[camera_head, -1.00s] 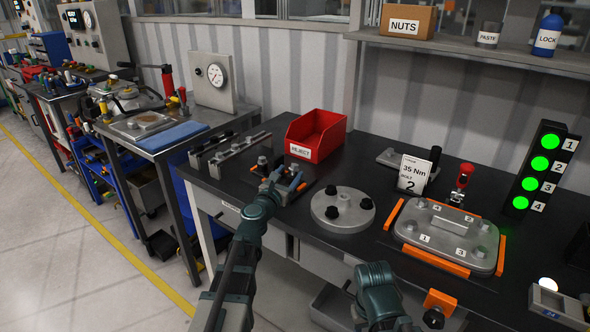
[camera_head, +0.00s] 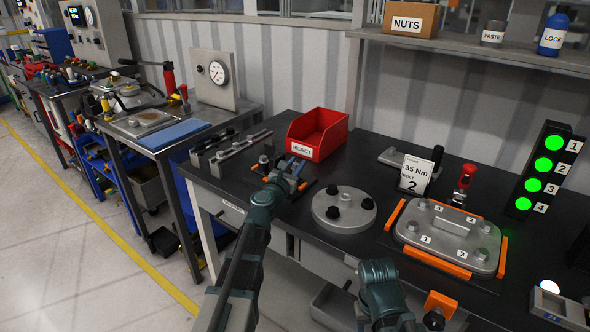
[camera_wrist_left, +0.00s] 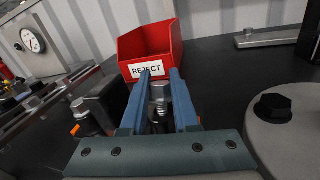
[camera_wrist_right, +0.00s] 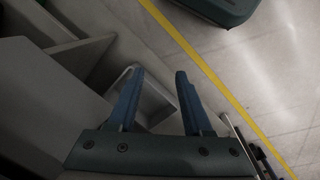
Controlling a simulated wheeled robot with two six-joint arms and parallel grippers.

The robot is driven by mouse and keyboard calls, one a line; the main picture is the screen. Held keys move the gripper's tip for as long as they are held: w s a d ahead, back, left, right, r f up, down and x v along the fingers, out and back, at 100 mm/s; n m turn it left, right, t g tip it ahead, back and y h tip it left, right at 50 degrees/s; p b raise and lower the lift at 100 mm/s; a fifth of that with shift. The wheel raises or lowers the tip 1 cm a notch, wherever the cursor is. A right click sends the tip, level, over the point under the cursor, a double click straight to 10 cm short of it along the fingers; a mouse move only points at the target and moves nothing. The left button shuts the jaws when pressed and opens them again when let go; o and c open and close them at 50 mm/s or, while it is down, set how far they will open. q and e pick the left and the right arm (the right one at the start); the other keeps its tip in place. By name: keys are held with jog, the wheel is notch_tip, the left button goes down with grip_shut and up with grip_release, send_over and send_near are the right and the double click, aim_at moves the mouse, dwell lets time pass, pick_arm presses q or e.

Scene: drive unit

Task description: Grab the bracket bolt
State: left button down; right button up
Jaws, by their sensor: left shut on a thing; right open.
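My left gripper (camera_head: 292,171) is over the bench, in front of the red reject bin. In the left wrist view its two blue fingers (camera_wrist_left: 160,90) are shut on a silver hex-headed bolt (camera_wrist_left: 160,93), which stands between them; the bolt's lower part looks dark. I take it to be the bracket bolt. In the head view the fingers mostly hide it. Another bolt head (camera_head: 264,159) stands on the fixture just left of the gripper.
The red bin (camera_head: 318,134) labelled REJECT stands behind the left gripper. A round flange (camera_head: 344,210) with black bolts is to the right. Further right are a "35 Nm" card (camera_head: 415,174), a grey cover plate (camera_head: 448,235) and four green lights (camera_head: 541,172).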

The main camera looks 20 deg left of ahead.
aim_at(296, 164)
pick_arm(q)
jog(key=shift+r, duration=0.15)
notch_tip(296, 164, up, 10)
jog(key=p, duration=1)
